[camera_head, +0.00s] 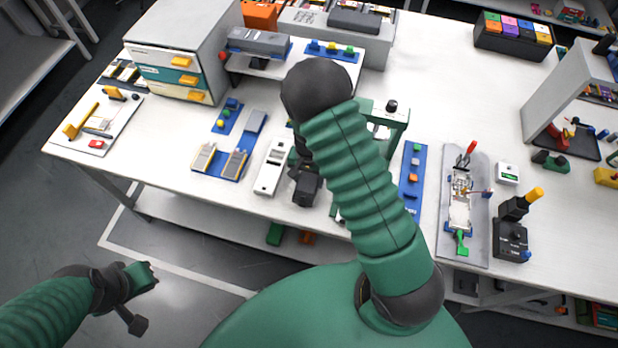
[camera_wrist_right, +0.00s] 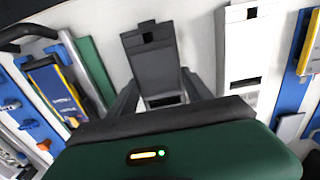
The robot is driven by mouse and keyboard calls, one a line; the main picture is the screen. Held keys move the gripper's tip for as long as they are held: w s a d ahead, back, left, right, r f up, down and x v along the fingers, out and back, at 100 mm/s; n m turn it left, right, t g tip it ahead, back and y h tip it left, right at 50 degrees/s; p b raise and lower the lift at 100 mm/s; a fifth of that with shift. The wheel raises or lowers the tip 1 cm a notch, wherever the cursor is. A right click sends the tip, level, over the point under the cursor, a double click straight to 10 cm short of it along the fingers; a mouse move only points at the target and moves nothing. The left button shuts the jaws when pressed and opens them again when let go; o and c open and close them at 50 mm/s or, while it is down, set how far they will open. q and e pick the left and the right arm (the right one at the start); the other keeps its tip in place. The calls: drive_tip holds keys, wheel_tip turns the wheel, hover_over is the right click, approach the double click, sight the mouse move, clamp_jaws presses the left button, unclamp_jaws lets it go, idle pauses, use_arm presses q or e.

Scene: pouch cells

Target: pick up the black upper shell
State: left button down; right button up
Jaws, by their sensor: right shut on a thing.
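The black upper shell (camera_wrist_right: 150,62) is a dark grey flat piece with a small square hole at its far end. In the right wrist view it lies between the two fingers of my right gripper (camera_wrist_right: 162,95), which is shut on it. In the head view a dark shape near the front edge of the table is partly hidden by my right arm, and my right gripper (camera_head: 305,185) shows there only in part. My left gripper (camera_head: 146,274) is off the table at lower left, away from the shell; its jaw gap is unclear.
A white shell (camera_head: 270,167) lies just left of the right gripper. Blue trays with parts (camera_head: 232,170) lie further left, and a blue strip (camera_head: 411,178) lies to the right. A grey fixture plate (camera_head: 447,225) and a black lever device (camera_head: 512,238) stand further right.

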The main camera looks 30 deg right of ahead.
sight(309, 181)
drive_tip(key=r, duration=0.3)
drive_tip(key=shift+s+a+b, duration=0.2)
drive_tip(key=shift+s+b, duration=0.1)
drive_tip(key=shift+s, duration=0.05)
drive_tip(key=s+a, duration=0.3)
drive_tip(key=s, duration=0.3)
drive_tip(key=s+a+r+b, duration=0.1)
drive_tip(key=s+a, duration=0.3)
drive_tip(key=s, duration=0.3)
drive_tip(key=shift+s+a+r+b, duration=0.15)
drive_tip(key=shift+s+r+b, duration=0.05)
drive_tip(key=shift+b, duration=0.1)
